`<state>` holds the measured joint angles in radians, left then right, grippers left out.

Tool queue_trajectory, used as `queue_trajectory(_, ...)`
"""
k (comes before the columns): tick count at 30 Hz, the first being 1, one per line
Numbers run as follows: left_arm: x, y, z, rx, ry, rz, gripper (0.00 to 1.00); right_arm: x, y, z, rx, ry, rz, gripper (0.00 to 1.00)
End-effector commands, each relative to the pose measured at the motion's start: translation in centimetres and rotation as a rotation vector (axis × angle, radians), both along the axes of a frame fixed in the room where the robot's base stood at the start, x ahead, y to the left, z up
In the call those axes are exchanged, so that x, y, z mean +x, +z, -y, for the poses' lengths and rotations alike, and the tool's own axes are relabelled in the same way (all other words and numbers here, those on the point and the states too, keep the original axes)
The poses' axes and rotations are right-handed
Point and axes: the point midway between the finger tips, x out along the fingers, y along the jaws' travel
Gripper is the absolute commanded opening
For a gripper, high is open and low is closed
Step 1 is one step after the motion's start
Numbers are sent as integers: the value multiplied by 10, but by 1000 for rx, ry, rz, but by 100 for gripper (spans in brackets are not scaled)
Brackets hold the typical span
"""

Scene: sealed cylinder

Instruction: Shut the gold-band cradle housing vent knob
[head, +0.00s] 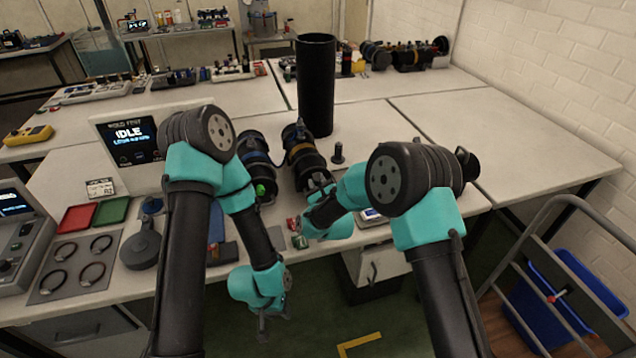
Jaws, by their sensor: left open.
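The gold-band housing (298,139) is a dark cylinder lying in a cradle on the bench, with a gold band around its middle. Its near end is close to my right gripper (318,184), whose fingers are small and dark against it. I cannot tell whether they touch it or are open. The vent knob on this housing cannot be made out. A blue-band housing (254,147) lies just to its left, with a green knob (260,189) at its near end. My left gripper (265,328) is open and empty, hanging low in front of the bench edge.
A tall black tube (316,85) stands behind the housings, and a small black peg (338,153) stands to their right. A display (130,140) reading IDLE, a red tray (76,218) and a green tray (111,210) are at left. The right bench (510,140) is clear.

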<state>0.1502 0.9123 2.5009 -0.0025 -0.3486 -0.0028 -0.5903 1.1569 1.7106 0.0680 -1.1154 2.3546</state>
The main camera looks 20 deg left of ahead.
Motion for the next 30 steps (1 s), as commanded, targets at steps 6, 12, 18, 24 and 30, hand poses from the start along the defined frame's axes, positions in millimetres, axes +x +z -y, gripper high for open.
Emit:
queue_trajectory(6,0,0,0,0,0,0,43,0,0,0,173,0,-108,4)
queue_trajectory(12,0,0,0,0,0,0,43,0,0,0,321,0,-201,4)
queue_trajectory(18,0,0,0,0,0,0,43,0,0,0,434,0,-270,4)
queue_trajectory(24,0,0,0,0,0,0,43,0,0,0,496,0,-309,4)
queue_trajectory(30,0,0,0,0,0,0,43,0,0,0,517,0,-322,4)
